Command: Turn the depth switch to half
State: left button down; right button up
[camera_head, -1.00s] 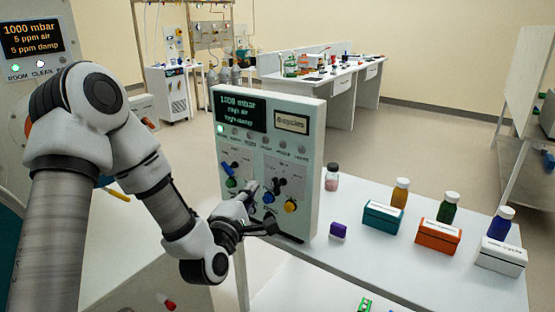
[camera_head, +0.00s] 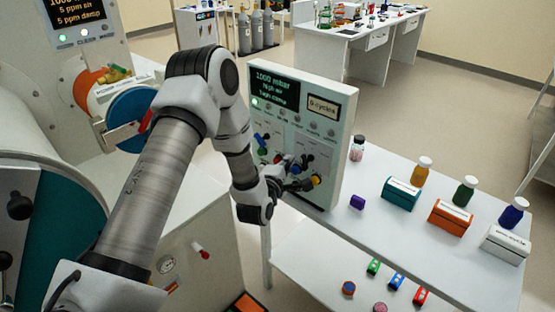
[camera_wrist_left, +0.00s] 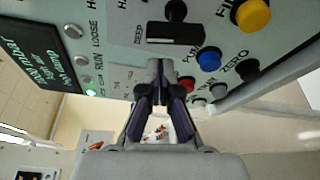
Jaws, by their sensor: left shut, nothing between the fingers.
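The upright control panel (camera_head: 335,160) stands at the left end of the white table, with a screen, lamps and coloured knobs. In the left wrist view its face fills the top, turned sideways. A black bar-shaped switch (camera_wrist_left: 175,34) there has "DEEP" beside it; the rest of its scale is cut off or hidden. My left gripper (camera_head: 304,185) is in front of the panel's lower half. Its fingers (camera_wrist_left: 160,88) are shut and empty, with tips just below the black switch in that view; I cannot tell whether they touch the panel. My right gripper is not in view.
A yellow knob (camera_wrist_left: 253,15), a blue knob (camera_wrist_left: 208,59) and a red knob (camera_wrist_left: 187,83) sit close by on the panel. Bottles and small boxes, including a teal box (camera_head: 400,197), stand on the table to the right. A glovebox with a teal port is at left.

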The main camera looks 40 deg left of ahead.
pick_arm(q)
jog(key=shift+s+d+r, duration=0.1)
jog(key=shift+d+r, duration=0.15)
jog(key=shift+d, duration=0.75)
jog(key=shift+a, duration=0.1)
jog(key=d+m+b, duration=0.1)
jog(key=b, duration=0.2)
jog(key=shift+s+r, duration=0.1)
jog(key=shift+a, duration=0.15)
